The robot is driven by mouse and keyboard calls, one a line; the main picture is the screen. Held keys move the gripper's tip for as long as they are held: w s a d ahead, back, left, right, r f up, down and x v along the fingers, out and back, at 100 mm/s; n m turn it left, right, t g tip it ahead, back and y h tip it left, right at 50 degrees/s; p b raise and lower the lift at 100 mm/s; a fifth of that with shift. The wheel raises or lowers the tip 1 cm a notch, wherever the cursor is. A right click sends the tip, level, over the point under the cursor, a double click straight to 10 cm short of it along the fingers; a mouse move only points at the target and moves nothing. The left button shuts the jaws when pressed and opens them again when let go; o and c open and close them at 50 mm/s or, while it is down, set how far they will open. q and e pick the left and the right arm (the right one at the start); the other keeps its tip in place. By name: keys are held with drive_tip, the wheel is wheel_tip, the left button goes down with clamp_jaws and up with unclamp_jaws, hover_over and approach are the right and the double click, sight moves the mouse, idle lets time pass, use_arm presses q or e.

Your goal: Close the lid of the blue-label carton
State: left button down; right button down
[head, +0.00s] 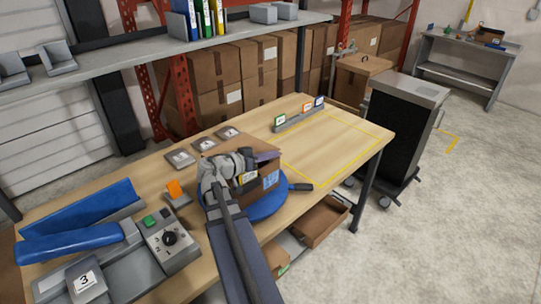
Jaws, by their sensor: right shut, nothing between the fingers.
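The brown carton (265,192) stands on the work table, on a round blue base (270,206). A blue label (271,179) shows on its side facing right. My right arm reaches in from the bottom, and my right gripper (250,160) is over the carton's top. The gripper is shut with nothing held. It and the wrist hide much of the top, so I cannot tell how far the lid is closed. A brown edge shows behind the wrist and a dark purple piece at the right. My left gripper is not in view.
A black handle (300,187) sticks out right of the blue base. A control box with a knob (169,239) and blue guides (80,222) are at left. Grey plates (205,144) lie behind. The yellow-outlined area (335,145) is clear. A dark cart (400,125) stands beyond.

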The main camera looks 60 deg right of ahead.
idle(0.6)
drive_tip(key=r+p, duration=0.4)
drive_tip(key=shift+w+d+r, duration=0.1)
drive_tip(key=shift+w, duration=0.1)
drive_tip(key=v, duration=0.3)
drive_tip(key=p+v, duration=0.1)
drive_tip(key=v, duration=0.2)
drive_tip(key=p+v, duration=0.1)
drive_tip(key=v, duration=0.3)
drive_tip(key=shift+f, duration=0.25)
drive_tip(key=w+d+r+m+y+p, duration=0.1)
drive_tip(key=d+r+y+p, duration=0.4)
drive_tip(key=p, duration=1.2)
drive_tip(key=shift+t+y, duration=0.4)
drive_tip(key=shift+y, duration=0.2)
drive_tip(key=b+x, duration=0.2)
drive_tip(key=x, duration=0.1)
drive_tip(key=b+x, duration=0.2)
drive_tip(key=b, duration=0.1)
drive_tip(key=a+b+x, duration=0.1)
drive_tip(key=b+x, duration=0.2)
drive_tip(key=shift+s+d+f, duration=0.2)
drive_tip(key=shift+s+f, duration=0.1)
drive_tip(key=shift+f, duration=0.25)
drive_tip(key=shift+s+f+b, duration=0.2)
drive_tip(key=shift+f+b, duration=0.65)
drive_tip(key=shift+b, duration=0.15)
drive_tip(key=shift+a, duration=0.1)
